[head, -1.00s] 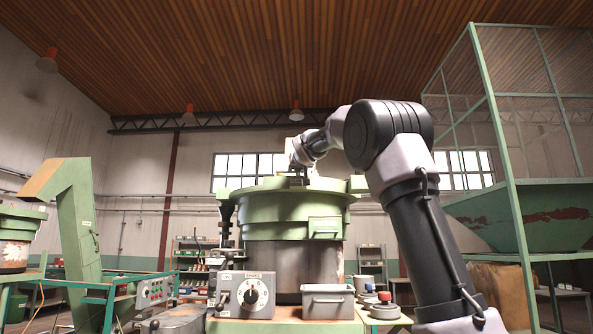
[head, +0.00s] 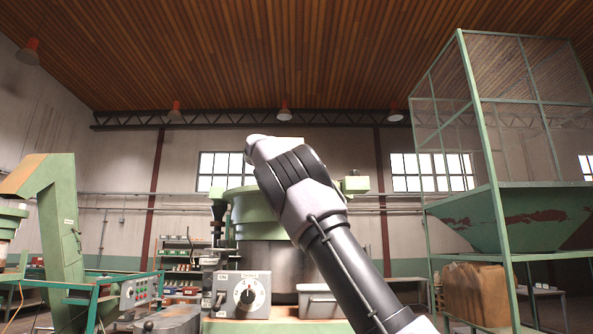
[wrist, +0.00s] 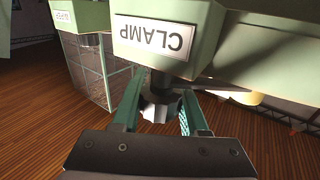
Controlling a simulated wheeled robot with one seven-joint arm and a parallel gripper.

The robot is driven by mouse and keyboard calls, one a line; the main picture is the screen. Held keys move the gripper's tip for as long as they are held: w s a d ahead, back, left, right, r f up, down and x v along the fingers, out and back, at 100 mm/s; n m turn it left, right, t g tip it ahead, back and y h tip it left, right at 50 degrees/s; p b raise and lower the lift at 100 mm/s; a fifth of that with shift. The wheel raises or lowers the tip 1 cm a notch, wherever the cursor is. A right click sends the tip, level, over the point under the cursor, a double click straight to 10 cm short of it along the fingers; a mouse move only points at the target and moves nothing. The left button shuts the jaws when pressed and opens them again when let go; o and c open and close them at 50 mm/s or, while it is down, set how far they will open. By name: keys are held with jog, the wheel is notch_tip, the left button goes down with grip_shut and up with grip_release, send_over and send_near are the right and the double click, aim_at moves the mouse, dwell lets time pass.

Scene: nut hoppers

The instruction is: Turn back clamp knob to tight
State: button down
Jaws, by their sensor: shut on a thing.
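The block carries a CLAMP label (wrist: 153,36) that reads upside down in the wrist view. My gripper (wrist: 162,92) has its two teal fingers on either side of the knob and is shut on it. The knob's pointer or tight mark cannot be made out. In the head view my arm hides the gripper and the knob, in front of the green hopper bowl (head: 241,203).
A second green block (wrist: 85,15) with a label stands at upper left in the wrist view. In the head view, a grey dial box (head: 228,303) and a grey bin (head: 318,302) stand below the bowl. A green frame with a large hopper (head: 500,216) stands at right.

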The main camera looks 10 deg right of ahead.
jog(key=shift+s+d+m+g+h, duration=0.1)
jog(key=shift+m+g+h, duration=0.5)
jog(key=shift+g, duration=0.15)
jog(key=shift+s+d+m+g+h, duration=0.1)
jog(key=shift+m+g+h, duration=0.45)
jog(key=shift+g, duration=0.2)
jog(key=shift+s+f+m+g, duration=0.1)
jog(key=shift+m+g, duration=0.15)
jog(key=shift+g, duration=0.05)
jog(key=shift+c, duration=2.1)
grip_release()
jog(key=v, duration=1)
jog(key=shift+s+a, duration=0.15)
jog(key=shift+a, duration=0.2)
jog(key=shift+f, duration=0.1)
